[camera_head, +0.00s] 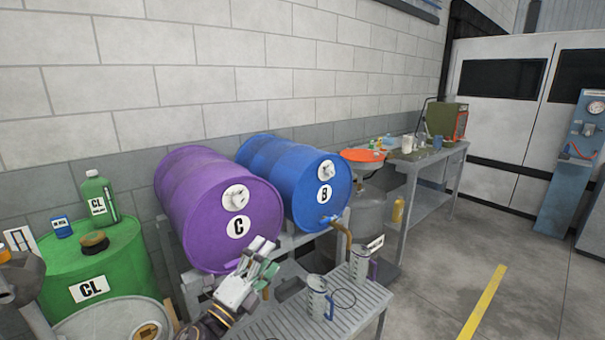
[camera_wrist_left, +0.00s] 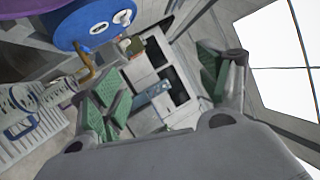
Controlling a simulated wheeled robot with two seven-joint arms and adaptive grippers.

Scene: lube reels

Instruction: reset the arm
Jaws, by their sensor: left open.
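My left gripper (camera_head: 262,258) is raised in front of the lower part of the purple drum marked C (camera_head: 200,195), above the slatted bench. In the left wrist view its two green-padded fingers (camera_wrist_left: 160,88) are spread apart with nothing between them. The blue drum marked B (camera_head: 292,170) lies on its side to the right of the purple one, with a tap and a brown spout (camera_head: 343,232) at its front. The blue drum also shows at the top of the left wrist view (camera_wrist_left: 72,28). My right gripper is in neither view.
A slatted bench (camera_head: 350,325) holds two metal jugs, one (camera_head: 318,298) in front of the other (camera_head: 360,262). A green drum marked CL (camera_head: 120,262) stands at left with containers on top. A workbench (camera_head: 425,160) stands farther back. The floor (camera_head: 530,270) at right is clear.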

